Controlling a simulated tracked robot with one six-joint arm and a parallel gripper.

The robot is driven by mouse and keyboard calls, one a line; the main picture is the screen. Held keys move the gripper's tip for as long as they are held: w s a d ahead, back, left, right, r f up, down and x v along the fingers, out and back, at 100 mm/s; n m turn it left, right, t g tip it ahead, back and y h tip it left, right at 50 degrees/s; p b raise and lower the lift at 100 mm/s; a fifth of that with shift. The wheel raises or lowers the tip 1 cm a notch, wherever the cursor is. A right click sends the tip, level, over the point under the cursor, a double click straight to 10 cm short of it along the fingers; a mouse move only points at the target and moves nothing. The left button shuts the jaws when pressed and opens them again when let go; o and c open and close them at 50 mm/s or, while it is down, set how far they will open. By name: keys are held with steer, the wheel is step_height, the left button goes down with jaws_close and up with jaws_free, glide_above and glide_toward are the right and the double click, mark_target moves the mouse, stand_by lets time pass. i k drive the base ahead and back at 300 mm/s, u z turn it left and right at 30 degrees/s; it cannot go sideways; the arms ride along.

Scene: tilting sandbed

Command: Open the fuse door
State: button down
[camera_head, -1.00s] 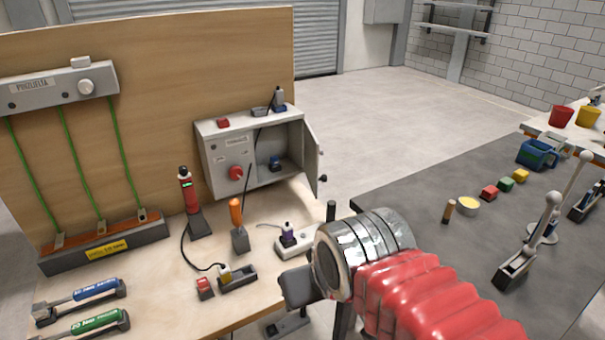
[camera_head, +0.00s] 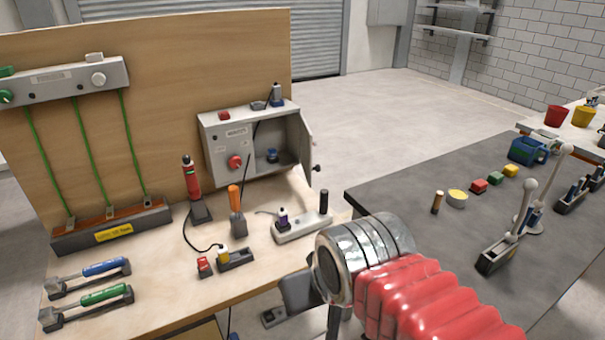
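A grey fuse box (camera_head: 217,165) is mounted low on the right part of the wooden board. Its door (camera_head: 307,142) stands swung out at the right side, with a small dark knob near its lower edge. The right part of the box is open and a small blue part (camera_head: 272,156) shows inside. A red rotary knob (camera_head: 235,162) is on the front panel at left. My gripper (camera_head: 298,290), a dark grey end past a metal wrist and red sleeve, is at lower centre, in front of the bench edge and well apart from the box. Its fingers are mostly hidden.
The wooden bench (camera_head: 170,280) holds upright tools, a white socket strip (camera_head: 301,229) and two screwdriver-like tools at left. A grey table (camera_head: 400,200) with coloured blocks, a blue mug (camera_head: 528,150) and levers lies right. Floor is clear behind.

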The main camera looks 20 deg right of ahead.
mark_target(306, 137)
steer(key=k, duration=0.25)
steer(key=z, duration=0.4)
steer(key=i, duration=0.6)
steer(key=u, duration=2.6)
